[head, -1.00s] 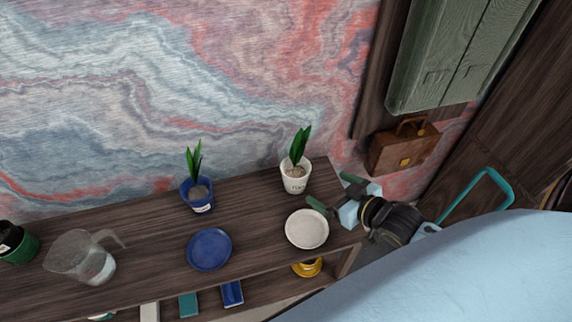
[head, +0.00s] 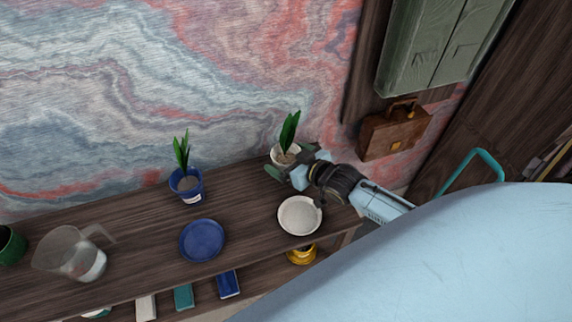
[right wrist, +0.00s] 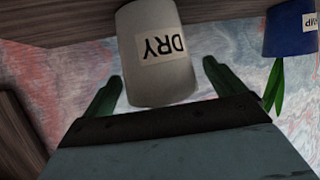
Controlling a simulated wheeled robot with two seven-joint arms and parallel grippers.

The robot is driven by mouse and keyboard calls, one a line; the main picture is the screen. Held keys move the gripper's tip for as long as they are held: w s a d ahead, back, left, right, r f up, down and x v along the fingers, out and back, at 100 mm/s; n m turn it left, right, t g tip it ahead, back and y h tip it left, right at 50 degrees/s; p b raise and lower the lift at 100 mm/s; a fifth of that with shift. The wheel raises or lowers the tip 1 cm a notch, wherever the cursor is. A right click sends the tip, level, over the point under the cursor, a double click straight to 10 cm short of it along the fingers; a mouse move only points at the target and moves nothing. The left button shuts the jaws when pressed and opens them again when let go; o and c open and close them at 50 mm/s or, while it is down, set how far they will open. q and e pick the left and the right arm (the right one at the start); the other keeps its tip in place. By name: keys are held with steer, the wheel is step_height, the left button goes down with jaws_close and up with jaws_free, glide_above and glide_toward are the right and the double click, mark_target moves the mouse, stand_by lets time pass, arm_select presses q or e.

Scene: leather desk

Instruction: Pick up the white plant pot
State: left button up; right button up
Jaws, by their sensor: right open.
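The white plant pot (head: 277,155) with a green leafy plant stands at the back right of the dark wooden shelf top, partly hidden behind my right gripper (head: 291,162). In the right wrist view the pot (right wrist: 160,62) appears upside down with a "DRY" label. My right gripper (right wrist: 163,85) is open, with one dark green finger on each side of the pot. A gap shows between the pot and each finger there. My left gripper is not in view.
A white plate (head: 300,215) lies just in front of the pot. A blue plant pot (head: 187,186), a blue plate (head: 202,240) and a clear jug (head: 75,253) stand to the left. The marbled wall is close behind.

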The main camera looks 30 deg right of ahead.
steer(key=shift+w+a+f, duration=0.1)
steer(key=shift+w+f, duration=0.2)
steer(key=shift+w, duration=0.3)
steer(key=shift+c, duration=0.4)
steer(key=c, duration=1.2)
steer(key=shift+r, duration=0.15)
